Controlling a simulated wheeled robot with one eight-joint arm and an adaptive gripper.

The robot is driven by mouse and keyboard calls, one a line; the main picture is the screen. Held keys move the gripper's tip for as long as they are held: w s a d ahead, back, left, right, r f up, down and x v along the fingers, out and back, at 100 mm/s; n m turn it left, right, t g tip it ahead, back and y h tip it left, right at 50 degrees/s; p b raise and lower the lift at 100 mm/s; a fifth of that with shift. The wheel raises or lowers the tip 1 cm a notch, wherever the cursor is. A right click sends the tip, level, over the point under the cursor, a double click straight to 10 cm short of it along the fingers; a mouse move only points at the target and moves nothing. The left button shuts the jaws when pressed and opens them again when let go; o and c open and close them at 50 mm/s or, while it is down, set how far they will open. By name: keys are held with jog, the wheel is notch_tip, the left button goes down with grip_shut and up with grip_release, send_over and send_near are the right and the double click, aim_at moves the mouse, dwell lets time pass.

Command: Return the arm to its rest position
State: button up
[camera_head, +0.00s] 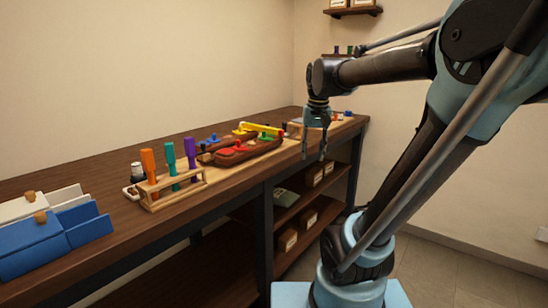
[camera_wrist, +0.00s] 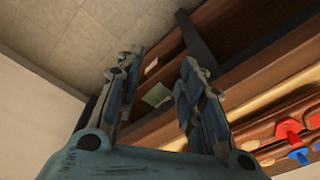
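My gripper (camera_head: 314,146) hangs pointing down in front of the workbench edge, at the right end of the bench in the head view. In the wrist view my gripper (camera_wrist: 160,95) shows its two blue-grey fingers apart, with nothing between them. My arm reaches from its base at the lower right up and over to the left, bent at the elbow. Brown saddle-shaped pieces (camera_head: 238,155) with red, green and blue knobs and a yellow bar lie on the bench to the left of the gripper. Part of them shows in the wrist view (camera_wrist: 270,143).
A wooden workbench (camera_head: 107,171) runs along the wall. A rack (camera_head: 174,190) holds orange, teal and purple handled tools. Blue and white boxes (camera_head: 48,238) stand at the near left. The lower shelf (camera_head: 290,212) holds several small boxes. Open floor (camera_head: 450,275) lies at the right.

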jog(key=s+d+f, duration=0.3)
jog(key=s+f, duration=0.5)
jog(key=f, duration=0.1)
jog(key=s+d+f+n, duration=0.1)
jog(key=s+d+f, duration=0.2)
jog(key=s+f, duration=0.4)
notch_tip(320, 180, down, 3)
jog(key=shift+s+r+t, duration=0.1)
jog(key=shift+s+t, duration=0.25)
jog(key=shift+t, duration=0.05)
